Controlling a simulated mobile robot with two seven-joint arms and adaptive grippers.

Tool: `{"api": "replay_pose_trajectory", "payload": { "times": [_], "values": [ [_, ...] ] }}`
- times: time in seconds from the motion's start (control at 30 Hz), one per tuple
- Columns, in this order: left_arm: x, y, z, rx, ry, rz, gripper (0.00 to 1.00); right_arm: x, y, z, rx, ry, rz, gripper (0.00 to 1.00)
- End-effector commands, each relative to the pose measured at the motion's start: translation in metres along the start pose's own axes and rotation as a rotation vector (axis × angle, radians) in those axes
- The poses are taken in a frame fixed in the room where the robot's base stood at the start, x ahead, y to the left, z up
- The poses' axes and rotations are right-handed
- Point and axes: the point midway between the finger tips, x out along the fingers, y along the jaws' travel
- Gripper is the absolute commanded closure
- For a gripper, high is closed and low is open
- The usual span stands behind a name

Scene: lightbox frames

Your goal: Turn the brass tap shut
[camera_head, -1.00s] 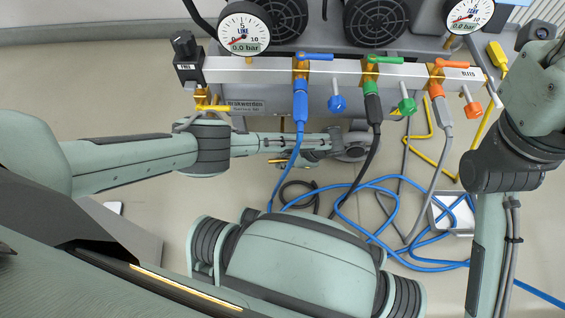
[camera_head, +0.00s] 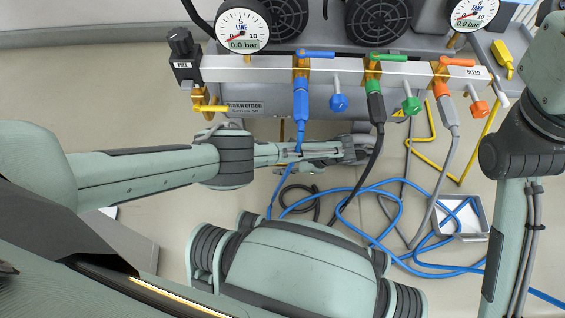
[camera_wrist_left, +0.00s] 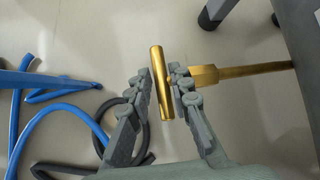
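The brass tap (camera_wrist_left: 160,84) fills the middle of the left wrist view. It has a round crossbar handle, and its brass stem runs right to the grey machine. My left gripper (camera_wrist_left: 160,72) is open, with one finger on each side of the crossbar. The right finger lies very close to the bar; I cannot tell if it touches. In the head view my left arm reaches in from the left below the manifold, and the tap's handle is not clear there. My right gripper is out of view; only my right arm shows at the right.
A manifold bar (camera_head: 340,72) carries blue (camera_head: 316,54), green (camera_head: 388,57) and orange (camera_head: 456,62) levers. Blue hoses (camera_head: 400,215) and a grey tray (camera_head: 462,232) lie on the floor. Open floor is at the left.

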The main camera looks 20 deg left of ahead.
Motion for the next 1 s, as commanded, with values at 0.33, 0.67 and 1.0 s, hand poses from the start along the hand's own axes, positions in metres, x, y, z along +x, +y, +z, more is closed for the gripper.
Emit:
{"api": "replay_pose_trajectory", "payload": {
  "times": [0.33, 0.67, 1.0],
  "values": [
    [-0.007, -0.002, -0.001, -0.001, 0.004, -0.003, 0.79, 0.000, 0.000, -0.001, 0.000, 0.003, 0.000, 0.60],
    [-0.071, -0.001, -0.002, -0.001, 0.008, -0.003, 0.79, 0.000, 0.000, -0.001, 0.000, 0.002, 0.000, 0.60],
    [-0.117, -0.001, 0.000, -0.001, 0.002, -0.001, 0.79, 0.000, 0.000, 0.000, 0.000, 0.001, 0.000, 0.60]
  ]
}}
